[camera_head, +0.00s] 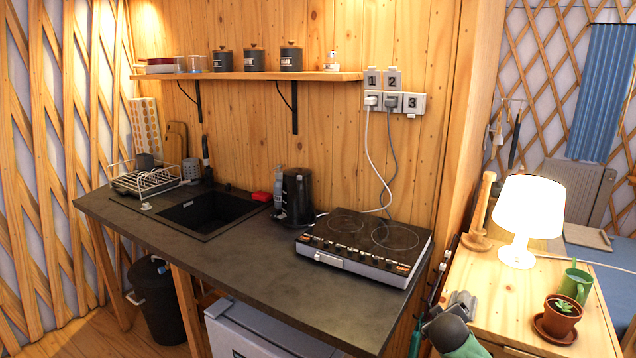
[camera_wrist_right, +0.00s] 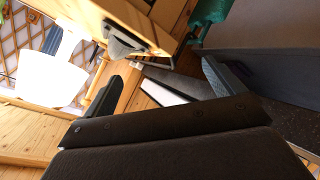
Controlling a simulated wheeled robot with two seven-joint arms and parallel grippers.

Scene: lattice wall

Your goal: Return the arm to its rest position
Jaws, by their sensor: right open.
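My right gripper (camera_head: 462,302) shows at the bottom right of the head view, in front of the gap between the dark counter (camera_head: 250,262) and the light wooden side table (camera_head: 590,335). In the right wrist view its two dark fingers (camera_wrist_right: 160,80) stand wide apart with nothing held between them. Most of my right arm is out of view below. My left gripper does not show in either view.
A two-ring hob (camera_head: 365,243), a black kettle (camera_head: 296,195) and a sink (camera_head: 205,212) are on the counter. The counter's front middle is clear.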

